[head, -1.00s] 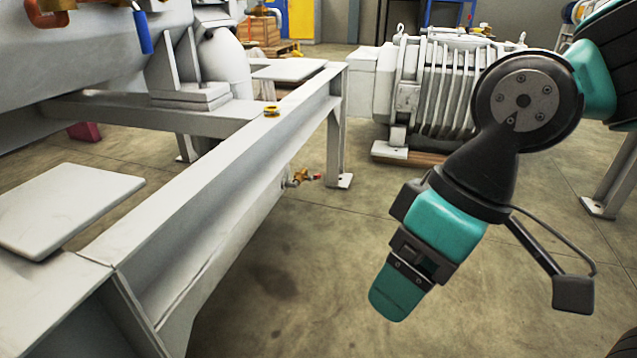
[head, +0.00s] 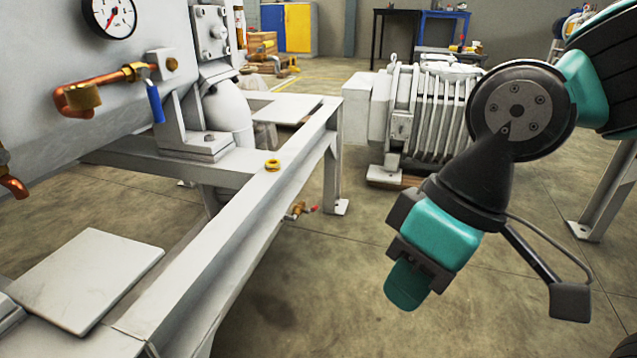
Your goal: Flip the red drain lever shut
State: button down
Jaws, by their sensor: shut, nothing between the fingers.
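The small brass drain valve (head: 298,209) sticks out from the lower side of the white steel frame, near its far end. Its red lever (head: 313,209) shows as a small red tip at the valve's right end; it is too small to tell its exact angle. My gripper (head: 405,290) hangs in the right half of the head view, pointing down, its teal fingers together and empty. It is in front of and to the right of the valve, clearly apart from it.
A copper pipe with a blue lever (head: 155,102) is at upper left. A ribbed white pump (head: 430,120) stands behind. The floor between frame and gripper is clear.

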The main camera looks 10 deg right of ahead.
notch_tip(320, 180, up, 20)
jog(key=p, duration=1.7)
jog(key=shift+r, duration=0.25)
jog(key=shift+s+d, duration=0.1)
